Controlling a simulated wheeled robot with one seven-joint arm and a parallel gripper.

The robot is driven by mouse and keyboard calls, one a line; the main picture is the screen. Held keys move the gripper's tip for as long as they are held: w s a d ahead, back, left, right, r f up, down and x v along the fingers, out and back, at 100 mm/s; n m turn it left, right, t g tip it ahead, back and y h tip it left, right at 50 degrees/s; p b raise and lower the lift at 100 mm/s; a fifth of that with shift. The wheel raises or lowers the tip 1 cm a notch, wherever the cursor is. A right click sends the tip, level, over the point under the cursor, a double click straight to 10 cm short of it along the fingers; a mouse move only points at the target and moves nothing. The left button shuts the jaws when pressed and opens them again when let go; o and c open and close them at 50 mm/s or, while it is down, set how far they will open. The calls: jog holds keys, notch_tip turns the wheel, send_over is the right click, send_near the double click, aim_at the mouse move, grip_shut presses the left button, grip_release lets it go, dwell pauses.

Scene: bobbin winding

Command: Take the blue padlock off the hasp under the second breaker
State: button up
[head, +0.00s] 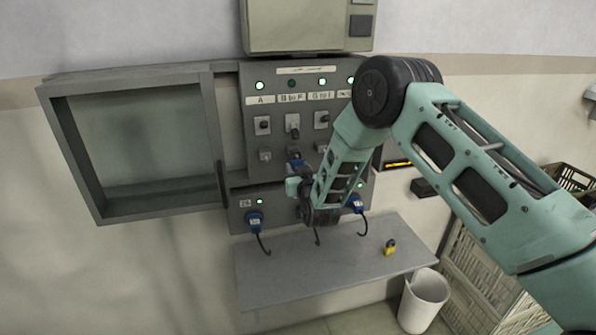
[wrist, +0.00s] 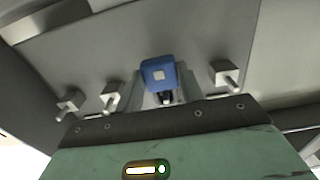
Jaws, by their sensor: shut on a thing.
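The blue padlock (head: 295,164) shows in the head view just under the second breaker (head: 292,122) of the grey panel, at its hasp. In the wrist view the blue padlock (wrist: 158,73) is at the middle, between the jaws of my gripper (wrist: 164,97). My gripper is shut on it. In the head view my wrist is just below the padlock and the fingertips are hard to make out. Whether the shackle is still through the hasp is hidden. Bare hasps (wrist: 111,96) show on both sides of the padlock in the wrist view.
An open cabinet door (head: 140,190) stands at the left. A yellow padlock (head: 389,247) lies on the shelf's right part. A white bin (head: 424,300) and crates (head: 485,280) are at right.

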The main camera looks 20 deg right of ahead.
jog(key=shift+r, duration=0.35)
jog(key=shift+s, duration=0.1)
jog(key=shift+s+f+b, duration=0.1)
jog(key=shift+s+b, duration=0.3)
jog(key=shift+s, duration=2.55)
